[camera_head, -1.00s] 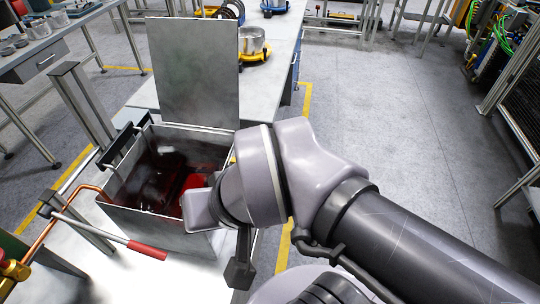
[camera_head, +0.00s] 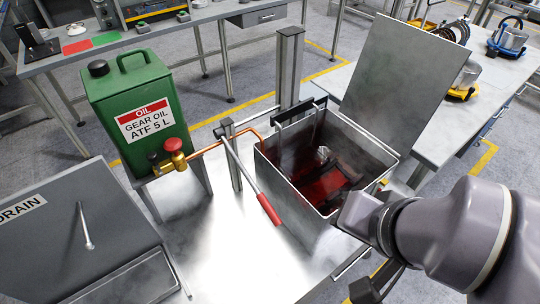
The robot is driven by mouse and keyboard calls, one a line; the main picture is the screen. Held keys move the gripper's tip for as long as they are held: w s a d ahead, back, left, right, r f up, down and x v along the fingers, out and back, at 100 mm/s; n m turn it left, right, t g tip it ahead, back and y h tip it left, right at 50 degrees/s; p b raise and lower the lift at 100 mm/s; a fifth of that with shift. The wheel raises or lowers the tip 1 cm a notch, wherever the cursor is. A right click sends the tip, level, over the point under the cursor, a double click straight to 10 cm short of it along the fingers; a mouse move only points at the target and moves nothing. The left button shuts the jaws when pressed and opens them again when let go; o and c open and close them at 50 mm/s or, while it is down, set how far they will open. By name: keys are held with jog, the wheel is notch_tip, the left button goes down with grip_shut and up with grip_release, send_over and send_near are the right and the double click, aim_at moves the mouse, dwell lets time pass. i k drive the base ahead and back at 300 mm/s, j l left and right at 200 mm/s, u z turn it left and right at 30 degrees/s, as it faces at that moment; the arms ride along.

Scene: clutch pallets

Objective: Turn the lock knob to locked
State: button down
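No knob marked as a lock shows in the head view, so I cannot tell which part is the lock knob. A red knob (camera_head: 173,145) sits on a brass valve (camera_head: 178,164) at the front of the green oil can. My arm comes in from the right, and its grey wrist (camera_head: 362,214) is at the right front rim of the open metal tank (camera_head: 290,196). A black block of unclear kind hangs below the wrist at the bottom edge. I cannot make out my gripper's fingers.
The green can (camera_head: 135,95) feeds a copper pipe (camera_head: 215,146) toward the tank. A red-handled lever (camera_head: 268,208) reaches over the bench. The tank's lid (camera_head: 405,78) stands open, with dark red liquid (camera_head: 325,180) inside. A grey DRAIN box (camera_head: 60,245) is at left.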

aim_at(152, 156)
jog(key=u, duration=1.55)
jog(key=j+z, duration=0.25)
jog(key=j, duration=0.55)
jog(key=j+z, duration=0.3)
jog(key=j, duration=0.45)
jog(key=k, duration=0.05)
